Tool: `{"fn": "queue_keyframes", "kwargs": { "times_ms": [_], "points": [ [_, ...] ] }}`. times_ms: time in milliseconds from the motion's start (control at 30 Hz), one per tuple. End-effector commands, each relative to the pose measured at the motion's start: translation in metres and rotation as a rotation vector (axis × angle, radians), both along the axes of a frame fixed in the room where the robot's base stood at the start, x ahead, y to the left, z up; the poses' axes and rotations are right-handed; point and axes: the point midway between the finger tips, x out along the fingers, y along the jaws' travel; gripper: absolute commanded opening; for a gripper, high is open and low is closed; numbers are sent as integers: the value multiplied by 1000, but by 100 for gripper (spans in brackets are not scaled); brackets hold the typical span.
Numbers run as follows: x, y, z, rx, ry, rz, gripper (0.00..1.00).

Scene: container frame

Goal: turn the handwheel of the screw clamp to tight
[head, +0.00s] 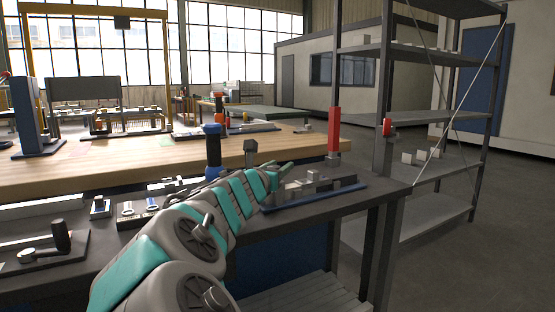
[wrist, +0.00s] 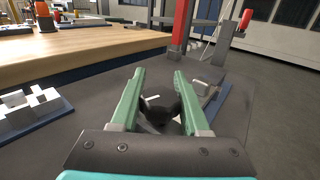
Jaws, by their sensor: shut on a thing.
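A dark handwheel (wrist: 160,110) shows between the two green fingers of my gripper (wrist: 158,75) in the wrist view. My gripper is shut on it, with one finger on each side. The fingers partly hide the wheel and the screw clamp. In the head view my gripper (head: 283,168) is at the end of my reaching arm, low over the dark bench. The wheel cannot be made out there. A blue base plate (head: 345,189) with grey blocks lies just right of the gripper. I cannot read from these frames how tight the clamp is.
A red post (head: 333,130) rises behind the plate, at the bench's right end. A wooden worktop (head: 120,160) lies behind the dark bench (head: 385,190). White blocks (wrist: 30,108) stand at left in the wrist view. Metal shelving (head: 420,205) stands at right.

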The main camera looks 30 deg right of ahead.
Motion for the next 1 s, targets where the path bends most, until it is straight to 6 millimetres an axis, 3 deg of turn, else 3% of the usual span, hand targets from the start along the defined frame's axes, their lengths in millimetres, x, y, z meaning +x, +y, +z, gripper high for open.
{"fn": "queue_keyframes", "kwargs": {
  "times_ms": [500,1000],
  "points": [
    [-5,-3,0,1,1,-241,0],
    [-8,-5,0,-1,1,-305,0]
  ]
}}
